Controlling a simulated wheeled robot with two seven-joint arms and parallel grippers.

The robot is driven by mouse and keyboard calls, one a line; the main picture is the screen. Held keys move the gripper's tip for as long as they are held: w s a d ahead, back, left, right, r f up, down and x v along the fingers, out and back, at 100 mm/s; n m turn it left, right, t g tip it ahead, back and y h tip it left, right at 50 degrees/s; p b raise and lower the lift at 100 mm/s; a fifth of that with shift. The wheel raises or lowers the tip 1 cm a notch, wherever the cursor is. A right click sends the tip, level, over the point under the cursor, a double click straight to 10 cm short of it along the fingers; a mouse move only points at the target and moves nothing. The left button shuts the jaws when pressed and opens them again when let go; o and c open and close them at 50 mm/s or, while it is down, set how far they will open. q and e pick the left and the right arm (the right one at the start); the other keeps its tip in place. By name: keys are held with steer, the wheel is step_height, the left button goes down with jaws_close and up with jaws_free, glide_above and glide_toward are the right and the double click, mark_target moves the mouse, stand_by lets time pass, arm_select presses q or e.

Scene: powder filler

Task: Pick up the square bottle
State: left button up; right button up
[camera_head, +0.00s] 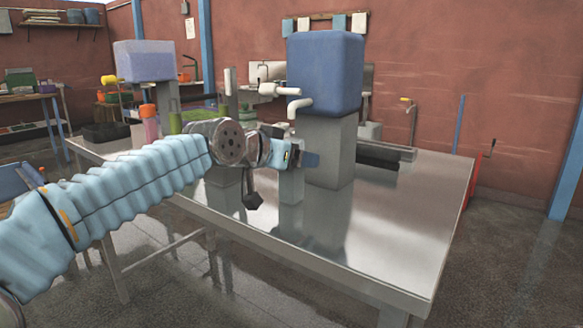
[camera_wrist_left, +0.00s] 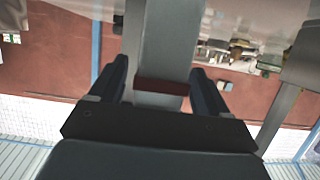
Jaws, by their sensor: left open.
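A grey square bottle (camera_head: 291,187) stands upright on the metal table, in front of the larger grey block. My left gripper (camera_head: 305,158) is at its upper part and hides its top in the head view. In the left wrist view, which is upside down, a grey upright body that looks like the bottle (camera_wrist_left: 165,45) lies between the two dark fingers of the left gripper (camera_wrist_left: 158,80). The fingers are open, with a visible gap on each side. A reddish-brown band crosses it near the palm. Whether a finger touches it cannot be told. My right gripper is not in view.
A tall grey block (camera_head: 331,150) with a blue box (camera_head: 326,72) on top and white pipes stands just behind the bottle. A lilac-topped unit (camera_head: 144,61) stands at the back left. The metal table (camera_head: 400,235) is clear at the front right.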

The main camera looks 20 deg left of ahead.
arm_select(q)
steer(key=shift+w+d+f, duration=0.2)
steer(key=shift+w+d, duration=0.05)
steer(key=shift+w, duration=0.4)
steer(key=c, duration=1.2)
steer(key=shift+r, duration=0.1)
